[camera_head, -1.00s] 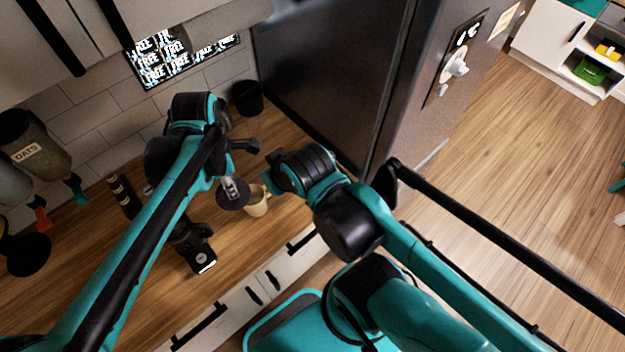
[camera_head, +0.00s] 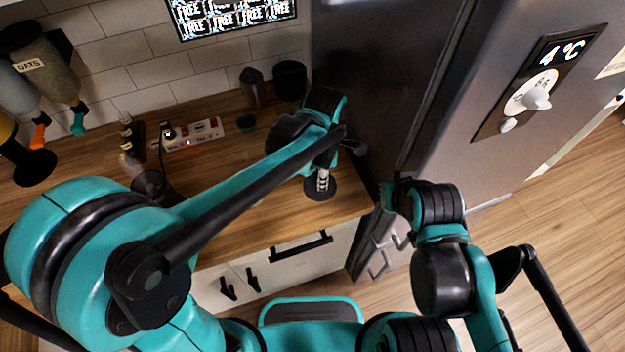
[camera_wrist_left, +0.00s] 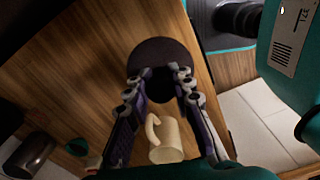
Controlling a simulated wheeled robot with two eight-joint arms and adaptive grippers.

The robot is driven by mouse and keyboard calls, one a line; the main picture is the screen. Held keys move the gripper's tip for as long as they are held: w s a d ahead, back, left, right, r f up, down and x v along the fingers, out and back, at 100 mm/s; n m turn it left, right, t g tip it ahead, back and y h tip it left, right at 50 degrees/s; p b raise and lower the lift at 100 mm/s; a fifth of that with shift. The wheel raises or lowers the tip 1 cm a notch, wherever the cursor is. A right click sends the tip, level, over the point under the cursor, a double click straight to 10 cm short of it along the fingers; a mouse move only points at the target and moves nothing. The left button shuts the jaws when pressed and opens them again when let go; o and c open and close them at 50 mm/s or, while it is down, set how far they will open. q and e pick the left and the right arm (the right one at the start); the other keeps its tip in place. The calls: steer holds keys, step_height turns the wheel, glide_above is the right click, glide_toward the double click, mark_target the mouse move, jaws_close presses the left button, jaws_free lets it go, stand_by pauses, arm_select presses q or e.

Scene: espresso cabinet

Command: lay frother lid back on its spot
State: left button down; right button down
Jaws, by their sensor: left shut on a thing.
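My left gripper (camera_head: 322,172) is shut on the frother lid (camera_head: 320,188), a dark round disc. It holds the lid at the right end of the wooden counter. In the left wrist view the lid (camera_wrist_left: 160,60) sits at the fingertips of the left gripper (camera_wrist_left: 158,78). I cannot tell whether the lid touches the counter. A dark canister (camera_head: 253,90) and a black container (camera_head: 290,80) stand by the back wall; I cannot tell which is the frother. My right arm is at the right, in front of the fridge; its fingers are unclear.
A cream mug (camera_wrist_left: 166,142) stands near the left gripper in the wrist view. The steel fridge (camera_head: 385,70) bounds the counter on the right.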

arm_select(q)
steer(key=w+a+f, duration=0.1)
steer(key=w+a+f+b, duration=0.1)
steer(key=w, duration=0.1)
steer(key=w+a+f, duration=0.1)
steer(key=w+f, duration=0.1)
steer(key=shift+w+a, duration=0.1)
steer(key=shift+a, duration=0.15)
steer(key=shift+f+b, duration=0.8)
steer(key=shift+f, duration=1.15)
steer(key=shift+f, duration=0.1)
steer(key=c, duration=1.3)
jaws_free()
